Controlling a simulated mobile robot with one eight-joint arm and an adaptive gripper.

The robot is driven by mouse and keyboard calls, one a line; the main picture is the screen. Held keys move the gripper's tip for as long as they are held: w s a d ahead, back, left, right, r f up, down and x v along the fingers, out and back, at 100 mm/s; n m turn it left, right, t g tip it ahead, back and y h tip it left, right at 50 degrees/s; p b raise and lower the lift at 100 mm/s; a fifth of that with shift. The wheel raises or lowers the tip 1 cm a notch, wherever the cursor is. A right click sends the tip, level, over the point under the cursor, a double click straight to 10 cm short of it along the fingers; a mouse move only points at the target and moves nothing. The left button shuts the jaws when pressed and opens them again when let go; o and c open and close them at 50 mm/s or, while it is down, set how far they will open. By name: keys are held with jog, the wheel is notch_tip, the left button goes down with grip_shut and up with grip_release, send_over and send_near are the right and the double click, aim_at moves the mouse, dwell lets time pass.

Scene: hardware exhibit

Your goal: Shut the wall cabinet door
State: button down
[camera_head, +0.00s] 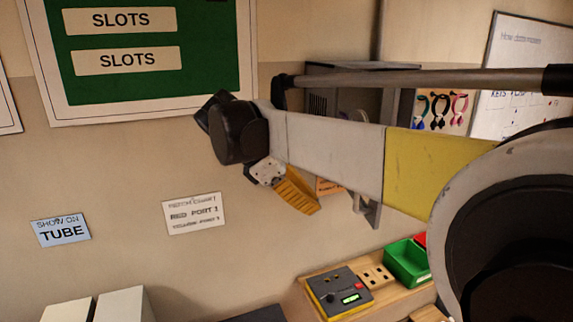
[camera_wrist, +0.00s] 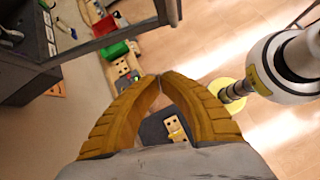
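The wall cabinet (camera_head: 318,100) is a dark grey box on the wall in the head view, partly hidden behind my arm. In the wrist view the cabinet (camera_wrist: 22,78) is at the left edge, with small items visible inside. A dark frame (camera_wrist: 115,42) that looks like its open door stands out from it across the top, just beyond my fingertips. A grey corner piece below my arm in the head view (camera_head: 370,212) may belong to the door. My gripper (camera_wrist: 160,77) has its orange fingertips together with nothing between them. In the head view, my gripper (camera_head: 310,205) points down and right.
Below is a wooden shelf with a green bin (camera_head: 408,262), a socket block (camera_head: 375,277) and a yellow-and-grey device (camera_head: 338,292). Signs and a green board (camera_head: 150,75) are on the wall at the left. A whiteboard (camera_head: 520,75) is at the right.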

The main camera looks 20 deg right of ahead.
notch_tip(320, 180, up, 4)
jog(key=w+a+n+p, duration=0.1)
jog(key=a+p, duration=0.1)
jog(key=s+d+f+p, duration=0.1)
jog(key=d+f+p, duration=0.2)
jog(key=d+f, duration=0.4)
jog(key=shift+s+d+g+h, duration=0.3)
jog(key=shift+s+d+h, duration=0.1)
jog(key=shift+d, duration=1.75)
jog(key=shift+f, duration=0.1)
